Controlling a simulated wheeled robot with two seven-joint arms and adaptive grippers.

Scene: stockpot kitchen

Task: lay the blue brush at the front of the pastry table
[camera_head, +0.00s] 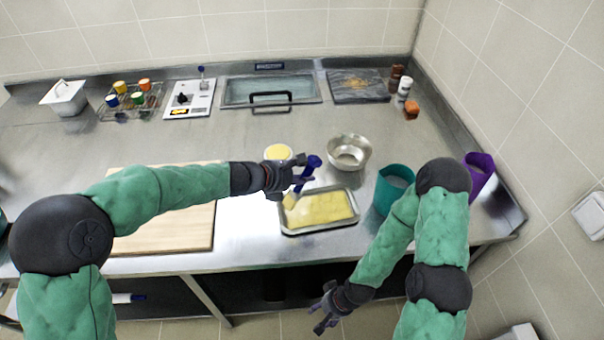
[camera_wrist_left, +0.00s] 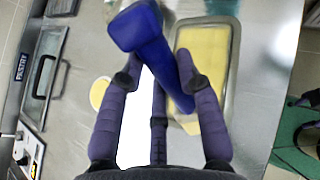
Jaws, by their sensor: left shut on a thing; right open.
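The blue brush (camera_head: 308,168) is held in my left gripper (camera_head: 294,177), with its blue handle up and its pale bristles down at the left end of a tray of yellow filling. In the left wrist view the blue brush (camera_wrist_left: 160,55) slants between the fingers of my left gripper (camera_wrist_left: 160,95). The pastry table (camera_head: 265,262) is the steel counter, and its front edge runs below the tray. My right gripper (camera_head: 326,310) is open and empty, low in front of the table's front edge.
The metal tray (camera_head: 337,230) holds something flat and yellow. A wooden board (camera_head: 175,235) lies to its left. A steel bowl (camera_head: 349,152), a teal container (camera_head: 393,185) and a purple container (camera_head: 479,172) stand on the right. A small yellow-topped bowl (camera_head: 278,152) is behind my left gripper.

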